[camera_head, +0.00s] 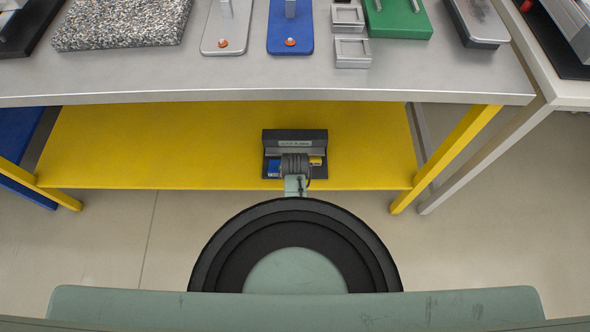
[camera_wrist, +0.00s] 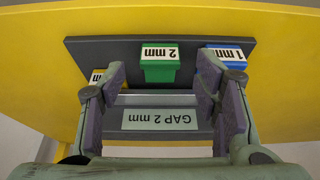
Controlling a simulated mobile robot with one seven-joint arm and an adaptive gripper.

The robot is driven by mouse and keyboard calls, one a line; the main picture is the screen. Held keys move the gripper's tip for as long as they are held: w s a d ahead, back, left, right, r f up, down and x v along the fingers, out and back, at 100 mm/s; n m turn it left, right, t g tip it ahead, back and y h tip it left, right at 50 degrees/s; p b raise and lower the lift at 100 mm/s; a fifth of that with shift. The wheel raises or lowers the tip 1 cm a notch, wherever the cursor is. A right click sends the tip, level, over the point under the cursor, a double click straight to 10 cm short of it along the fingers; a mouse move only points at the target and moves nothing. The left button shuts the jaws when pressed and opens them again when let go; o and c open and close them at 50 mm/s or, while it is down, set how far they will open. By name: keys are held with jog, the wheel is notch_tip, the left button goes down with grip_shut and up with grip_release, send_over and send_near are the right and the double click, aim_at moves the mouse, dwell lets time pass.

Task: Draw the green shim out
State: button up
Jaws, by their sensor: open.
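The green shim (camera_wrist: 159,64), with a "2 mm" label upside down in the picture, stands out from a dark grey block (camera_wrist: 82,52) in the wrist view. The block also shows in the head view (camera_head: 295,135) on the lower shelf; there my arm hides the green shim. My gripper (camera_wrist: 160,76) is open, with one finger on each side of the green shim and clear space between. A light plate (camera_wrist: 160,119) labelled "GAP 2 mm" shows between the fingers.
A blue shim (camera_wrist: 226,56) labelled "1 mm" is beside my right finger, and a yellow shim (camera_wrist: 97,76) is partly hidden by my left finger. The yellow shelf (camera_head: 130,145) is otherwise bare. The grey tabletop (camera_head: 160,75) overhangs it.

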jog(key=v, duration=0.9)
jog(key=shift+s+r, duration=0.2)
jog(key=shift+r, duration=0.1)
jog(key=shift+f, duration=0.1)
